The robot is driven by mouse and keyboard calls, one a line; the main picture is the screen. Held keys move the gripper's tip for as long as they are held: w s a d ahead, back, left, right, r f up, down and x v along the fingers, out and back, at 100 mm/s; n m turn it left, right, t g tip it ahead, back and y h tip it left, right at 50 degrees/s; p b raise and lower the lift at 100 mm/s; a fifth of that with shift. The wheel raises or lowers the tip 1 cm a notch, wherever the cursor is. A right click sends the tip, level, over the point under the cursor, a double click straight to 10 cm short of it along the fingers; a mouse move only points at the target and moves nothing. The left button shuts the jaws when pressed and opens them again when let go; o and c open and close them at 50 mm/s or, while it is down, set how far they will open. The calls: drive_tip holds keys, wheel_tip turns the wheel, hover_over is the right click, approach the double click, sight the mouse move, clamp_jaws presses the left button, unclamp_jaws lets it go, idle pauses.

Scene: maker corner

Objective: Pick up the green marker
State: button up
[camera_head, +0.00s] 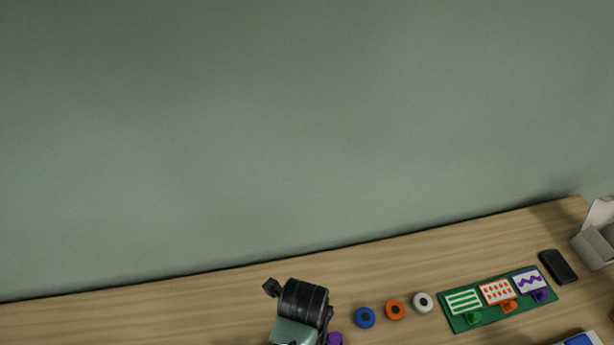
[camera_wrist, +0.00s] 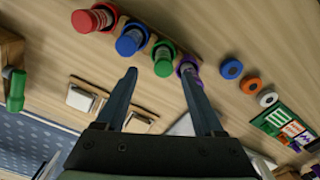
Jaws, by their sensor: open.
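The green marker (camera_wrist: 163,60) stands in a wooden rack (camera_wrist: 147,45) in the wrist view, between a blue marker (camera_wrist: 131,40) and a purple marker (camera_wrist: 188,65). A red marker (camera_wrist: 95,18) is at the rack's left end. My gripper (camera_wrist: 158,73) is open and empty. Its fingertips point toward the rack, with the green marker showing between and beyond them. I cannot tell the gap to it. The head view shows my wrist at the bottom edge and part of a purple marker (camera_head: 335,339); the green marker is not visible there.
Blue (camera_head: 365,317), orange (camera_head: 394,309) and white (camera_head: 422,302) rings lie right of the rack. Further right are a green board (camera_head: 461,323) and a dark phone-like block (camera_head: 558,266). Another green object (camera_wrist: 16,90) is at the wrist view's left. The table behind the rack is clear.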

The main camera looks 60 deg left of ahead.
drive_tip(key=shift+w+f+p, duration=0.15)
drive_tip(key=shift+f, duration=1.6)
drive_tip(key=shift+w+f+p, duration=0.1)
drive_tip(key=shift+f+p, duration=0.05)
drive_tip(key=shift+f, duration=1.55)
drive_tip(key=shift+d, duration=0.1)
clamp_jaws()
